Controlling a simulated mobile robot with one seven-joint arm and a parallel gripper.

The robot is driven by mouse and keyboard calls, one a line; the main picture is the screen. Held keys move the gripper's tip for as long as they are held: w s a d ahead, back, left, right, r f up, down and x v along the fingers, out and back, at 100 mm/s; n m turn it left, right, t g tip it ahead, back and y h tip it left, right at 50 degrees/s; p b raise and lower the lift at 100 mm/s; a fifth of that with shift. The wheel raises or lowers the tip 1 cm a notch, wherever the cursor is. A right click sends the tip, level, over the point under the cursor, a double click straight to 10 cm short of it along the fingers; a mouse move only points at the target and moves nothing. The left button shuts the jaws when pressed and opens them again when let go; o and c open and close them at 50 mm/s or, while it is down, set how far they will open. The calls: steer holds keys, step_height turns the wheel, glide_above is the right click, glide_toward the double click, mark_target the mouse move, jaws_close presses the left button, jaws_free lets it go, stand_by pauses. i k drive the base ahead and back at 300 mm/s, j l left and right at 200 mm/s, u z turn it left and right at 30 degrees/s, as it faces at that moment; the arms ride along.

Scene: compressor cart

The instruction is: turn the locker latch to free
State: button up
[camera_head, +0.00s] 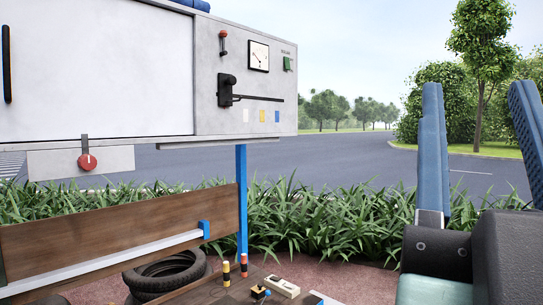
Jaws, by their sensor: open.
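The locker (100,70) is a white box with a large flat door at the upper left. Below its lower edge, on a light plate (50,163), sits a round red knob (87,162). A narrow grey tab points straight up from the knob and overlaps the locker's lower edge; this looks like the latch. My gripper (480,92) is at the right edge of the view, its two blue fingers pointing up and spread apart, with nothing between them. It is far to the right of the knob and touches nothing.
Right of the door, a panel (210,55) carries a red-tipped lever (223,42), a gauge (258,56), a green switch (288,63) and a black handle (228,90) with a long rod. A wooden board (120,235), tyres (165,272) and small items lie below. Space between gripper and panel is open.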

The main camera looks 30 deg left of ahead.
mark_target(87, 162)
steer(key=u, duration=1.7)
steer(key=i+l+z, duration=0.35)
steer(key=i, duration=0.2)
